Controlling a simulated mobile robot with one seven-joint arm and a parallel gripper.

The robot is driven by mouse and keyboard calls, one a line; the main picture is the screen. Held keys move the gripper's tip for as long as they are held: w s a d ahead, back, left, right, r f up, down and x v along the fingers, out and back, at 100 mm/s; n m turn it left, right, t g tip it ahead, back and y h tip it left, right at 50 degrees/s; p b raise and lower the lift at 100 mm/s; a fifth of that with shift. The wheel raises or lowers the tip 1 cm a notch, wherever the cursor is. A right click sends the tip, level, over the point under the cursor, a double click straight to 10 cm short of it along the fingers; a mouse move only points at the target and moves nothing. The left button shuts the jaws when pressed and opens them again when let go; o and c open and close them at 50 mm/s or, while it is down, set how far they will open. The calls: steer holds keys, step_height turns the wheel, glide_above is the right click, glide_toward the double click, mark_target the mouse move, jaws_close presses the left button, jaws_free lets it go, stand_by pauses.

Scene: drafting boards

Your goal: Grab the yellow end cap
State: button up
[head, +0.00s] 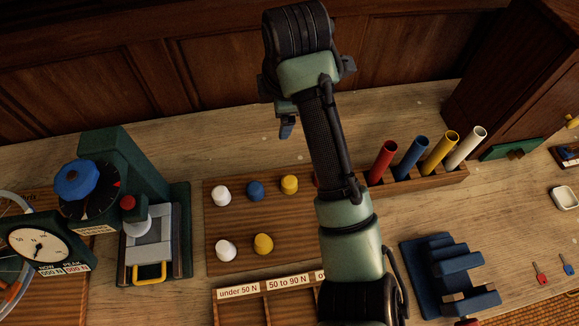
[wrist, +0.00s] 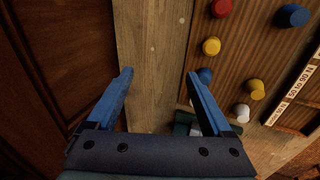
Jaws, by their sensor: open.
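Two yellow end caps stand on a brown wooden board. One yellow cap (head: 289,184) is in the back row, right of a blue cap; it also shows in the wrist view (wrist: 211,46). The other yellow cap (head: 263,243) is in the front row, right of a white cap; it also shows in the wrist view (wrist: 257,90). My gripper (wrist: 158,75) is open and empty, its blue fingers spread over bare table behind the board. In the head view, my gripper (head: 286,130) is raised beyond the back row, largely hidden by my arm.
The board (head: 240,217) also holds white caps (head: 221,196), blue caps (head: 255,190) and a red cap (wrist: 220,8). A rack of coloured tubes (head: 440,176) stands right, a green press with dial (head: 130,165) left. A labelled sorting tray (head: 262,290) lies in front. A wooden wall rises behind.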

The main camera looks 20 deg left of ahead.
steer(key=s+d+f+n+g+h, duration=0.2)
steer(key=s+d+f+n+g, duration=0.1)
steer(key=s+d+f+n, duration=0.15)
glide_above(290, 180)
steer(key=shift+h, duration=0.3)
steer(key=f, duration=0.4)
steer(key=d+f, duration=0.1)
steer(key=f, duration=0.1)
steer(key=shift+f, duration=0.25)
steer(key=shift+a+f+p, duration=0.2)
steer(key=shift+f, duration=0.85)
steer(key=shift+a+f+p, duration=0.15)
steer(key=shift+f, duration=0.95)
steer(key=shift+a+f+p, duration=0.2)
steer(key=shift+f, duration=0.85)
jaws_close()
